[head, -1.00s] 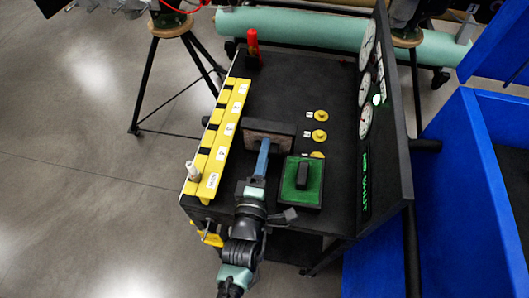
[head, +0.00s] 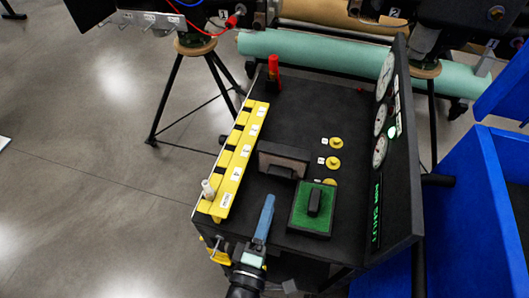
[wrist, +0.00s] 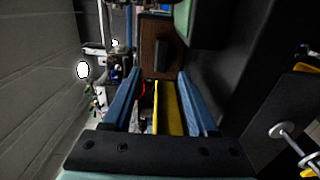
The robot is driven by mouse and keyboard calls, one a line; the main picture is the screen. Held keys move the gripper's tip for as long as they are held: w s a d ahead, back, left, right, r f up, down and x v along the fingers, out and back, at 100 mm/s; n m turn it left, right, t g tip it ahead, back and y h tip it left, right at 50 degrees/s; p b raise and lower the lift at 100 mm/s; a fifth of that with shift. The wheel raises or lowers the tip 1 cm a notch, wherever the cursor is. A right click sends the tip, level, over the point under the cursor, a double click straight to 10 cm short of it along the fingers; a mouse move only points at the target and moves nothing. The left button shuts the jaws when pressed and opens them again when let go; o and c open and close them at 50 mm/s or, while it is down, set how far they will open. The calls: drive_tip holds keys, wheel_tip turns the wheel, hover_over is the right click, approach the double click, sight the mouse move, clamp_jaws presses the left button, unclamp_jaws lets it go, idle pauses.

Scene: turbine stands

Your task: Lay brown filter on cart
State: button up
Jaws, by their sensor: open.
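The brown filter (head: 286,154) is on the black top of the cart (head: 305,100), between the yellow strip and the green filter. It seems to stand on edge, its dark handle facing my gripper; in the wrist view its brown face (wrist: 147,48) shows beyond the fingertips. My gripper (head: 267,205) is open and empty, its blue fingers at the cart's near edge, apart from the brown filter. The two fingers also show in the wrist view (wrist: 160,78), with nothing held between them.
A green filter (head: 300,215) with a black handle lies right of my gripper. A yellow labelled strip (head: 240,165) runs along the cart's left edge. A gauge panel (head: 400,160) rises on the right. A red object (head: 273,70) stands at the back. Blue bins (head: 470,220) are beyond the panel.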

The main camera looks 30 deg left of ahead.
drive_tip(key=shift+v, duration=1.45)
